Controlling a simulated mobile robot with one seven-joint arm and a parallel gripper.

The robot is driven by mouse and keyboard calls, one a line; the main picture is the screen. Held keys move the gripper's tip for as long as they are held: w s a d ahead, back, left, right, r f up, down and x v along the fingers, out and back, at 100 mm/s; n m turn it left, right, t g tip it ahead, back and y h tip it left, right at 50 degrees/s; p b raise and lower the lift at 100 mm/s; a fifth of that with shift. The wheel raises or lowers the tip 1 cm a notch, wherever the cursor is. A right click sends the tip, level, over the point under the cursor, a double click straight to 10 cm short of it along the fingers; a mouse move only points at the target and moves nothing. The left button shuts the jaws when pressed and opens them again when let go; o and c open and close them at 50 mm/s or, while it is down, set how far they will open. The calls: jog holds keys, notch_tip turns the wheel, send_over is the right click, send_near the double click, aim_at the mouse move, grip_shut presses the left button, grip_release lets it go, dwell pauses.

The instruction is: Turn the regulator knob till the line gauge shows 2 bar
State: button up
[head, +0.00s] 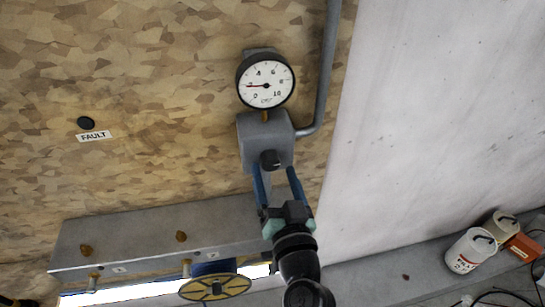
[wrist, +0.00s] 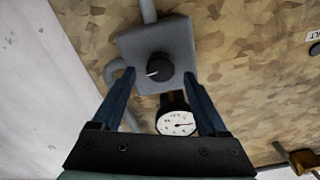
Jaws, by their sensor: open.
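The line gauge (head: 266,96) is a round white dial with a black rim. Its red needle points left, at about the 2 mark, where the needle covers the numeral. The regulator (head: 250,132) is a grey block just below the gauge. Its dark round knob (head: 269,160) sticks out at the front; in the wrist view the knob (wrist: 160,65) shows a white mark pointing left. My gripper (head: 276,171) is open, with one blue finger on each side of the knob. In the wrist view gaps show between both fingers and the knob. The gauge also shows there, between the fingers (wrist: 176,122).
A grey pipe (head: 325,70) runs up from the regulator's right side. A grey ledge (head: 130,235) with brass fittings and a yellow handwheel (head: 215,287) is at lower left. A FAULT label (head: 94,136) is on the wall. White tubs (head: 470,251) stand at far right.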

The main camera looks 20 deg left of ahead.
jog(key=shift+x, duration=1.35)
grip_shut()
jog(key=shift+f+m+b, duration=0.15)
jog(key=shift+m+b, duration=0.15)
jog(key=shift+m, duration=0.6)
grip_release()
